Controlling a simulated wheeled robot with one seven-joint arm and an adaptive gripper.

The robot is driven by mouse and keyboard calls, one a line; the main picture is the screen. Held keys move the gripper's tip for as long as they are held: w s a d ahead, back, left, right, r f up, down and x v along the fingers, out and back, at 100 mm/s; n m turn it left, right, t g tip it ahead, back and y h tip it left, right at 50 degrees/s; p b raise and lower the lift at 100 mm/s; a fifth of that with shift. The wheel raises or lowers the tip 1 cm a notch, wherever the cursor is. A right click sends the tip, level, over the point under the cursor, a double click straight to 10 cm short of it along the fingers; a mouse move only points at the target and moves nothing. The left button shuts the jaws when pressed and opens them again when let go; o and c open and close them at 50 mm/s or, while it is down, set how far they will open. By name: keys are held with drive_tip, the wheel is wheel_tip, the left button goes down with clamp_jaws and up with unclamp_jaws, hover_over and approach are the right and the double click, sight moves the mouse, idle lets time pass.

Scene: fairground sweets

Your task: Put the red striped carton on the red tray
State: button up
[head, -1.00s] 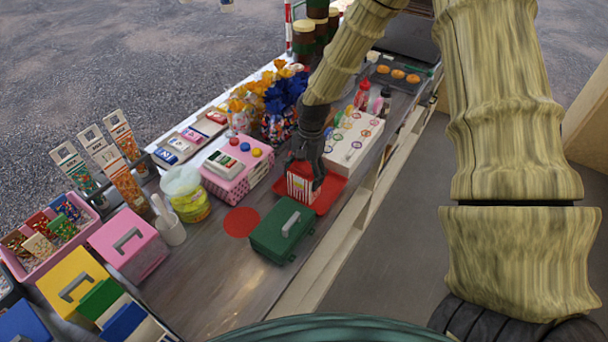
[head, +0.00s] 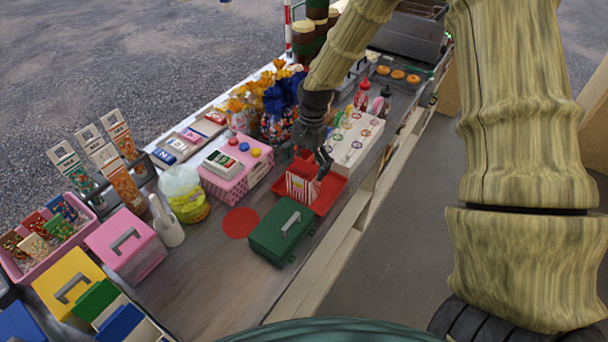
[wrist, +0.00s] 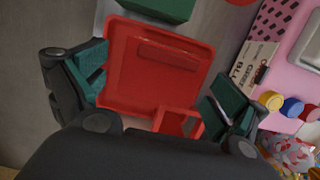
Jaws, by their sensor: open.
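The red striped carton (head: 301,181) stands upright at the left part of the red tray (head: 331,190) in the head view. In the wrist view I look down into the open top of the carton (wrist: 181,122), at the lower right corner of the tray (wrist: 125,62); its base is hidden there. My gripper (head: 306,157) is above the carton. In the wrist view my gripper (wrist: 155,92) is open, with its fingers wide apart on either side and nothing held. The right finger is near the carton but apart from it.
A green box with a handle (head: 281,231) stands in front of the tray. A pink box (head: 231,181) stands to the left, and a white board of round sweets (head: 355,140) lies behind. A red disc (head: 240,222) lies on bare counter.

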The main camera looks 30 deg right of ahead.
drive_tip(key=shift+w+d+r+b, duration=0.15)
drive_tip(key=shift+d+r+b, duration=0.2)
drive_tip(key=shift+r, duration=1.05)
drive_tip(key=shift+w+d+r+b, duration=0.15)
drive_tip(key=shift+r+b, duration=0.35)
drive_tip(key=shift+r, duration=0.95)
drive_tip(key=shift+w+d+r+b, duration=0.15)
drive_tip(key=shift+d+r+b, duration=0.2)
drive_tip(key=shift+r, duration=1.05)
drive_tip(key=shift+a, duration=0.1)
